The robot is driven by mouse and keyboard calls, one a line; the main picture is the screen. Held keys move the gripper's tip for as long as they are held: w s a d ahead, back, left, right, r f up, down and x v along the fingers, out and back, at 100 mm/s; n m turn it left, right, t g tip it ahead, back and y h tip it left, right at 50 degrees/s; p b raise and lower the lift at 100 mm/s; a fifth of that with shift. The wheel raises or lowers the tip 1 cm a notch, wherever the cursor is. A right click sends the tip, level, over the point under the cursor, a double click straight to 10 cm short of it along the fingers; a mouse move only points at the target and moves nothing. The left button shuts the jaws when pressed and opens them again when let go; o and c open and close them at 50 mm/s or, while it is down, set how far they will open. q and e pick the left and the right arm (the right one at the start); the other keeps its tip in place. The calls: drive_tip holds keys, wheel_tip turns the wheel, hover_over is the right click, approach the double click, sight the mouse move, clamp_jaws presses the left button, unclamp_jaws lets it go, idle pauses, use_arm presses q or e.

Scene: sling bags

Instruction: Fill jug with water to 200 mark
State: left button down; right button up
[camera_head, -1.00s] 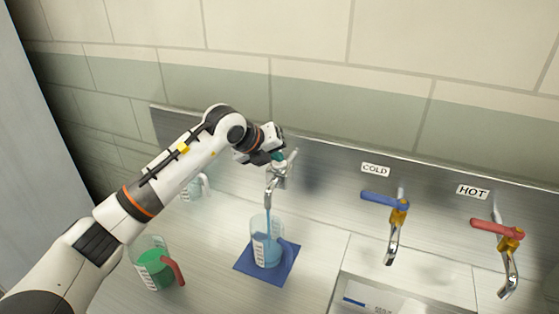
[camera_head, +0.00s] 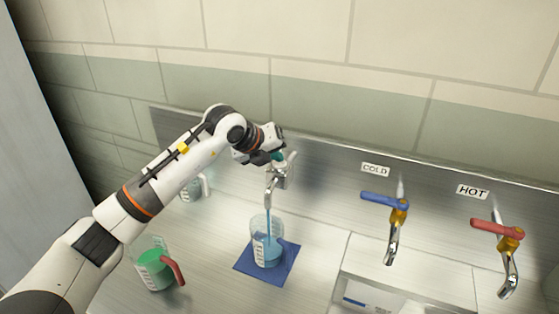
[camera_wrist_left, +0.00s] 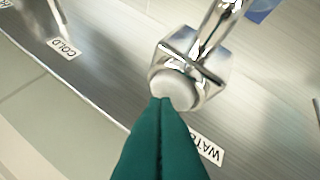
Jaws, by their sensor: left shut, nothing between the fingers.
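A clear jug with blue water and a blue handle (camera_head: 267,250) stands upright on a blue mat (camera_head: 249,267), under the chrome water tap (camera_head: 270,190). A blue stream runs from the spout into the jug. The level against its marks is too small to read. My left gripper (camera_head: 277,157) is shut and empty at the top of the tap. In the left wrist view its green fingertips (camera_wrist_left: 164,108) are together at the tap's round white button (camera_wrist_left: 175,88), seemingly touching it. My right gripper is not in view.
A jug of green liquid with a red handle (camera_head: 155,268) stands at the left. Another clear jug (camera_head: 195,188) is partly behind my arm. A blue-levered cold tap (camera_head: 391,215) and red-levered hot tap (camera_head: 503,240) stand right, near a sink (camera_head: 346,282).

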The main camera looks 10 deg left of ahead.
sight(275, 165)
use_arm(q)
drive_tip(key=shift+r, duration=0.1)
idle(0.3)
drive_tip(key=shift+r+p, duration=0.35)
drive_tip(key=shift+r, duration=0.45)
drive_tip(key=shift+r+p, duration=1.2)
drive_tip(key=shift+r, duration=1.35)
drive_tip(key=shift+f, duration=0.15)
